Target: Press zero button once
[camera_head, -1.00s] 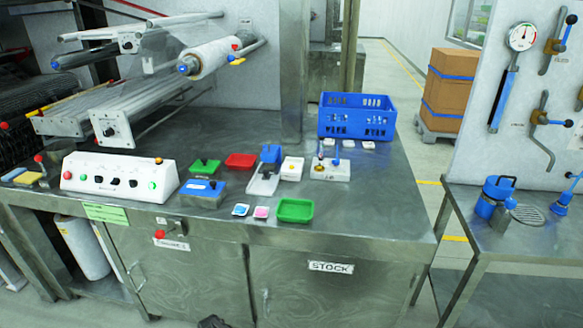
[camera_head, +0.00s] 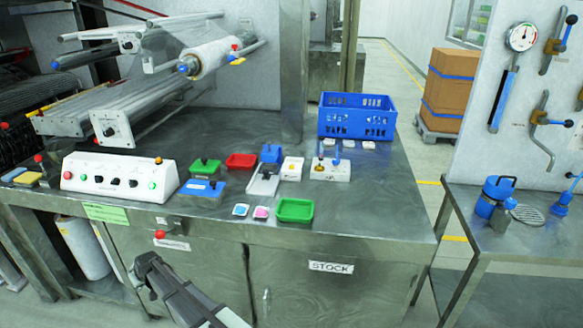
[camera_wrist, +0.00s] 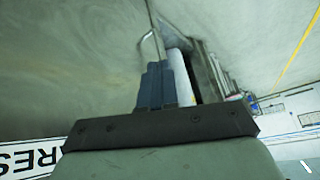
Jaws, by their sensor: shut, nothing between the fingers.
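A white control box (camera_head: 120,177) with several buttons and knobs stands at the left of the steel table, including a red, a green and an orange one. A small silver device (camera_head: 264,180) with a blue part sits near the middle of the table. No label marking a zero button is readable. My gripper (camera_head: 147,265) is shut and empty, in front of the cabinet doors and below the table edge, apart from the box. In the wrist view its dark fingers (camera_wrist: 156,85) are together, with a steel cabinet surface behind them.
A blue crate (camera_head: 357,116) stands behind. A red knob (camera_head: 160,234) sticks out under the front edge. The table's front right is clear.

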